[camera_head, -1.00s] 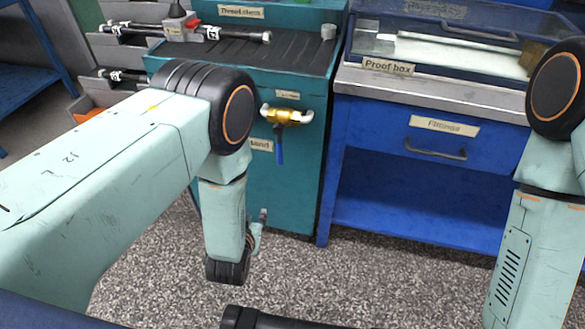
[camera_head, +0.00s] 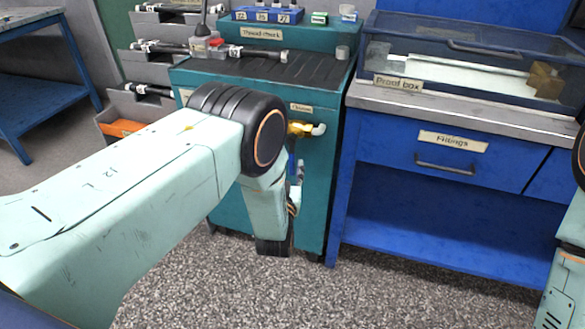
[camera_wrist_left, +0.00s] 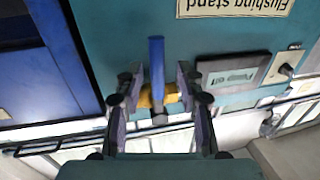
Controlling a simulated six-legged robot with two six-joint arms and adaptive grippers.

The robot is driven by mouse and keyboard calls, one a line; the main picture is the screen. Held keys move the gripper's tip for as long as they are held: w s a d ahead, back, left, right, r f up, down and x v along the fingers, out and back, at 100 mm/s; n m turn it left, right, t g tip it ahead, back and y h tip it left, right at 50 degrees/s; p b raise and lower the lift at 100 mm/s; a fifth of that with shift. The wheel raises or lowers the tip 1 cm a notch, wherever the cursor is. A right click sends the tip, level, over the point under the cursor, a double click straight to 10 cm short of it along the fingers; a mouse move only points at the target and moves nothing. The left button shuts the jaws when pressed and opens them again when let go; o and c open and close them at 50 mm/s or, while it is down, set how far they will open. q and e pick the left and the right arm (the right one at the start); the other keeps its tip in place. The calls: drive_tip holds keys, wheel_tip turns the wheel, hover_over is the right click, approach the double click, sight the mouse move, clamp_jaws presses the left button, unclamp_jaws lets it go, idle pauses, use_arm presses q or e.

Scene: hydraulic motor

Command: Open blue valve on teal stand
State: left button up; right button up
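The teal stand (camera_head: 318,190) stands at the centre of the head view. Its brass valve (camera_head: 299,128), with a white pipe end, sticks out of the front, partly hidden by my left arm. The blue handle is almost all hidden there. In the left wrist view, turned upside down, the blue handle (camera_wrist_left: 157,62) is a straight bar, with the brass body (camera_wrist_left: 158,97) beside it. My left gripper (camera_wrist_left: 157,88) is open, one finger on each side of the handle. I see no clear contact. My right gripper is out of view.
A blue bench with a fittings drawer (camera_head: 447,152) and a proof box (camera_head: 470,65) stands right of the stand. Speckled floor is clear in front.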

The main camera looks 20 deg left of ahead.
use_arm(q)
drive_tip(key=shift+w+a+b, duration=0.1)
drive_tip(key=shift+w+b, duration=0.25)
drive_tip(key=shift+w, duration=0.9)
drive_tip(key=shift+c, duration=0.4)
clamp_jaws()
